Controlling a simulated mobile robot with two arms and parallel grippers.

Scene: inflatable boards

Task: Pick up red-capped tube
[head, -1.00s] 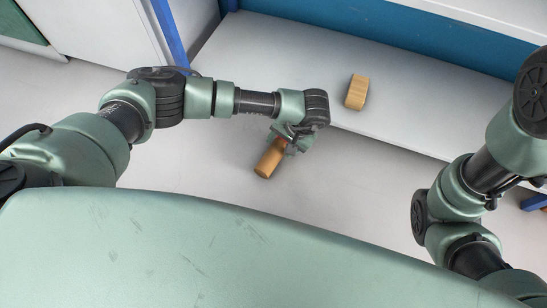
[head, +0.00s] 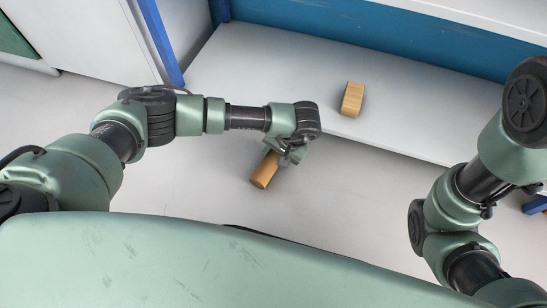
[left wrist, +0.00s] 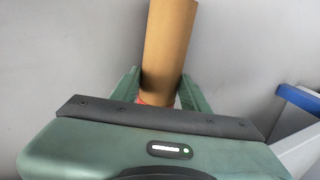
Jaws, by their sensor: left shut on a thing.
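The tube (head: 264,170) is a tan-brown cylinder. In the head view it sticks out down-left from my left gripper (head: 282,155), over the pale floor and in front of the low shelf. In the left wrist view the tube (left wrist: 168,40) runs up from between the two green fingers of the left gripper (left wrist: 158,92). A red band, likely its cap, shows at the finger end, mostly hidden by the gripper body. The left gripper is shut on the tube. My right arm shows at the right of the head view, but its gripper is out of view.
A light wooden block (head: 352,99) lies on the white low shelf (head: 270,60), near its front edge. A blue post (head: 160,40) stands at the shelf's left, beside a white cabinet (head: 85,35). The grey floor (head: 345,200) between my arms is clear.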

